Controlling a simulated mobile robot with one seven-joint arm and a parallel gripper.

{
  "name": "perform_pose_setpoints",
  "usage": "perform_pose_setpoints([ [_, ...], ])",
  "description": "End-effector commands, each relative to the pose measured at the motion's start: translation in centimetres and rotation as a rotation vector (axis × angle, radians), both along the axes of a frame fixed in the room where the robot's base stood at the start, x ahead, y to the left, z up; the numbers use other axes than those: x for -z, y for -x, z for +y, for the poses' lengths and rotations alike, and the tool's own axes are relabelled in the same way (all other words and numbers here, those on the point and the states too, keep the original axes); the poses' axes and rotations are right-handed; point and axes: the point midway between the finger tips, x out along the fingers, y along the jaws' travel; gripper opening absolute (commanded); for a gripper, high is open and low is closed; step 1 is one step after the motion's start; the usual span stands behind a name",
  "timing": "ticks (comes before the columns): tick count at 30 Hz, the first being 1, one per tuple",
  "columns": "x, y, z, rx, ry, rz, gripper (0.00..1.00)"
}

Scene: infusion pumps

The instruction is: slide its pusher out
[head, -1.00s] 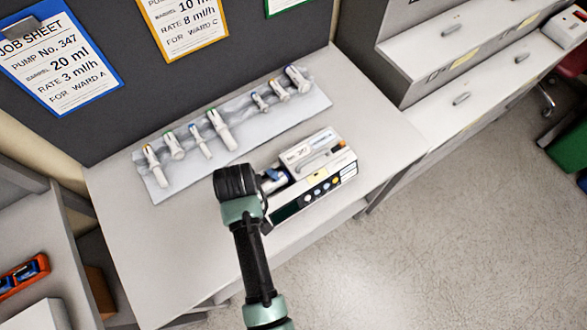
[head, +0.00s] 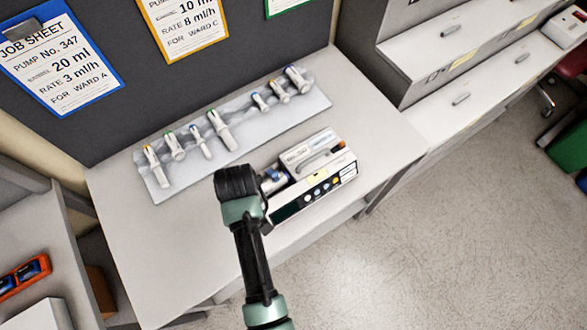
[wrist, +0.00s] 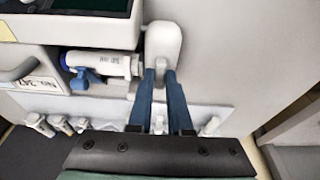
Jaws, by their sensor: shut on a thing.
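The infusion pump (head: 318,182) stands on the desk, with a dark screen, buttons and a grey carrying handle. In the wrist view its label (wrist: 45,85) reads No. 347. A white syringe (wrist: 98,64) with a blue end lies in the pump's bay, and a blue clamp (wrist: 88,79) sits by it. The white, rounded pusher (wrist: 165,38) stands at the right of the bay, just beyond the syringe's end. My gripper (wrist: 160,74) has its blue fingers shut on the pusher. In the head view my arm hides the pusher and the fingers.
A pale tray (head: 249,140) with a row of several syringes lies behind the pump. Job sheets hang on the dark board; the blue-framed sheet (head: 60,60) reads Pump No. 347, 20 ml, 3 ml/h. The desk (head: 150,240) is bare left of my arm.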

Motion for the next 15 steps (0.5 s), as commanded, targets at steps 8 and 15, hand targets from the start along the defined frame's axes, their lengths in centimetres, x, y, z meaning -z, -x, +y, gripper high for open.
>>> perform_pose_setpoints([
  [8, -0.1, 0.7, 1.0, -0.003, 0.0, 0.001, 0.0],
  [15, -0.1, 1.4, 2.0, -0.003, 0.0, 0.0, 0.0],
])
